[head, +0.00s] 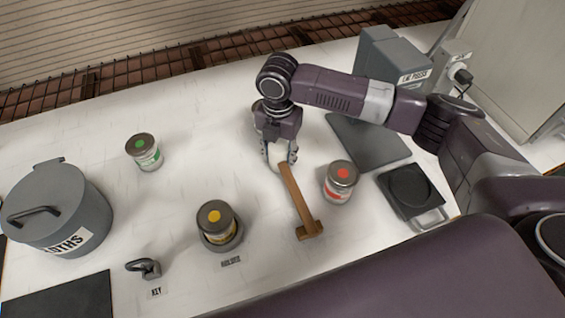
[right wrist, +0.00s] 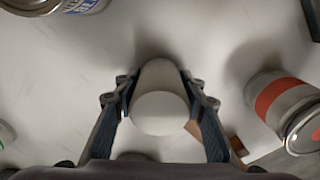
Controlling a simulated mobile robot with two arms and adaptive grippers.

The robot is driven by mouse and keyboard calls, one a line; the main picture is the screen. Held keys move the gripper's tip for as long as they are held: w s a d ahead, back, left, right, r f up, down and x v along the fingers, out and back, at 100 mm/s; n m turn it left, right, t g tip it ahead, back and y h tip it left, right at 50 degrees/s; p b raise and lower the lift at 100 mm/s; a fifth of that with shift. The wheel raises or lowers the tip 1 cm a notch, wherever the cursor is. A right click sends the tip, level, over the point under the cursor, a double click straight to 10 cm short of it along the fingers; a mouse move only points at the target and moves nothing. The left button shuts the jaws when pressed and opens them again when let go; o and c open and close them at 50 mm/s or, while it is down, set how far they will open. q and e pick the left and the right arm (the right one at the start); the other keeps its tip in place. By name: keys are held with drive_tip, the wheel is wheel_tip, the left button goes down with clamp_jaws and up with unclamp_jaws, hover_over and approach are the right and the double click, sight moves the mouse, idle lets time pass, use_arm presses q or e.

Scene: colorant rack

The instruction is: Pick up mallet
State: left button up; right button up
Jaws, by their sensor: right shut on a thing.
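The mallet's brown wooden shaft (head: 294,197) slants over the white table in the head view, with a short wooden crosspiece (head: 309,230) at its near end. My right gripper (head: 279,158) points down at its far end. In the right wrist view its two fingers are shut on a white rounded cylinder (right wrist: 160,112), apparently part of the mallet, and brown wood (right wrist: 193,129) shows behind it. I cannot tell whether the mallet touches the table. My left gripper is not in view.
A red-marked can (head: 340,183) stands close right of the shaft. A yellow-marked can (head: 215,221) sits in a holder to the left, and a green-marked can (head: 144,152) is farther left. A grey lidded pot (head: 60,208) is at far left. A grey device (head: 375,140) stands right.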

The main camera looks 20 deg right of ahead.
drive_tip(key=shift+r, duration=0.1)
wheel_tip(320, 180, up, 20)
drive_tip(key=b, duration=0.3)
